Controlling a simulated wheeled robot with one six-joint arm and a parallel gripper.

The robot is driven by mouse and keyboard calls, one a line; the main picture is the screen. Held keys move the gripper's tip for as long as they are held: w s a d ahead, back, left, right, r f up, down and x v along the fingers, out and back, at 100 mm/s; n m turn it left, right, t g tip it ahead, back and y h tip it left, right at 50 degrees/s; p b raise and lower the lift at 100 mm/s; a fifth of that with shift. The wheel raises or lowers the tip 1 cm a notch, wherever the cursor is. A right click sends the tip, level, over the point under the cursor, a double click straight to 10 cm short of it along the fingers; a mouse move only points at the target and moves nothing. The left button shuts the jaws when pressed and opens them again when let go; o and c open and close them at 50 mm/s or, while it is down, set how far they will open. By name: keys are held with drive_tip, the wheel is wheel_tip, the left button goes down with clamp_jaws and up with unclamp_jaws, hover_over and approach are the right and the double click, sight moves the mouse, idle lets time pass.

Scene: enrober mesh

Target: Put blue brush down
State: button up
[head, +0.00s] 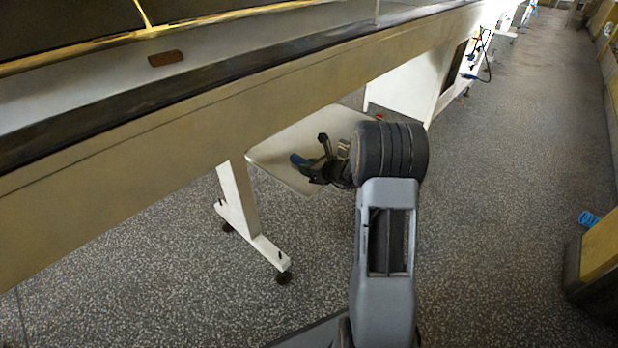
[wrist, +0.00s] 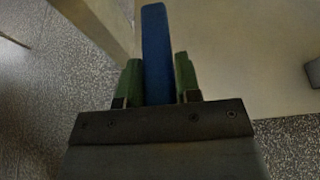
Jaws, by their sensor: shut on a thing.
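The blue brush (wrist: 156,50) is held between the two green fingertips of my gripper (wrist: 158,82) in the wrist view. It points away from the gripper, toward the top of the picture. In the head view a small part of the blue brush (head: 299,160) shows at the end of my gripper (head: 318,165). My gripper is over or beside a pale, low tray-like surface (head: 272,154) under the conveyor frame. I cannot tell whether the brush touches that surface. The pale surface also lies behind the brush in the wrist view (wrist: 240,60).
A long beige conveyor frame (head: 130,165) crosses above the pale surface. A white leg with a wheeled foot (head: 250,235) stands at its left. A brown block (head: 165,58) lies on the conveyor. A blue object (head: 589,218) is at the right edge. The speckled floor aisle is clear.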

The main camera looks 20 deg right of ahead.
drive_tip(key=shift+w+d+f, duration=0.15)
drive_tip(key=shift+w+f, duration=0.05)
drive_tip(key=shift+f, duration=0.1)
drive_tip(key=shift+w+d+f+b, duration=0.1)
drive_tip(key=shift+w+f+b, duration=0.1)
drive_tip(key=shift+f+b, duration=1.3)
drive_tip(key=shift+f+p, duration=0.25)
drive_tip(key=shift+p, duration=0.05)
drive_tip(key=shift+f, duration=0.15)
drive_tip(key=o, duration=0.9)
drive_tip(key=shift+o, duration=0.2)
